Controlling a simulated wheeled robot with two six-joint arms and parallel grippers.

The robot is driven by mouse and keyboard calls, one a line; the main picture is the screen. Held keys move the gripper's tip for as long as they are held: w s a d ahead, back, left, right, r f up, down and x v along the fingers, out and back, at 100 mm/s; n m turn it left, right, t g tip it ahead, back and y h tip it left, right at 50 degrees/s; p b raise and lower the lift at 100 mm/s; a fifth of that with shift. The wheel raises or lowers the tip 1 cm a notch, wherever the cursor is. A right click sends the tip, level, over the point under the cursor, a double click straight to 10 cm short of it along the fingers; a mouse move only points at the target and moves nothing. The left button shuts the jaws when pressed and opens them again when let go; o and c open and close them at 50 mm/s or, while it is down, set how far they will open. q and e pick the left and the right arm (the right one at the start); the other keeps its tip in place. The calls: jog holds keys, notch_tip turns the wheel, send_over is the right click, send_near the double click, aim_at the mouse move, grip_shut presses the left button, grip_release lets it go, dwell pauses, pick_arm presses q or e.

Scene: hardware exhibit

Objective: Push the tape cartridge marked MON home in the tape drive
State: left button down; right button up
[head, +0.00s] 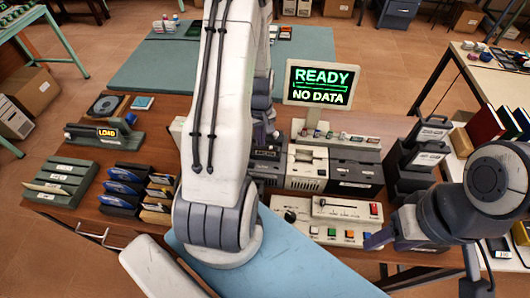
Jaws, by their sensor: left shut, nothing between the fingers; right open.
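I cannot make out a cartridge whose label reads MON; the small labels are too blurred. A dark unit with a pale label on top (267,167) stands mid-table, partly hidden by my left arm; I cannot tell whether it is the tape drive. My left gripper (266,141) points down just over the back of this unit, shut and empty; whether it touches is unclear. My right gripper (382,239) is open and low at the right, by the front control panel (330,228). The monitor (318,84) reads READY, NO DATA.
A beige unit (306,168) and a black unit (356,175) stand to the right of the dark one. A black rack (408,160) stands further right. Sorting trays (122,188) and a LOAD device (105,134) are at the left. My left arm blocks the centre.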

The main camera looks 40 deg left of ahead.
aim_at(261, 148)
pick_arm(q)
jog(key=shift+f, duration=0.15)
dwell(0.4)
jog(key=shift+f+b, duration=0.4)
jog(key=shift+f, duration=0.05)
jog(key=shift+f+b, duration=0.75)
jog(key=shift+f, duration=0.3)
dwell(1.0)
jog(key=shift+r, duration=0.1)
notch_tip(261, 148, up, 7)
jog(key=p, duration=0.6)
dwell(0.4)
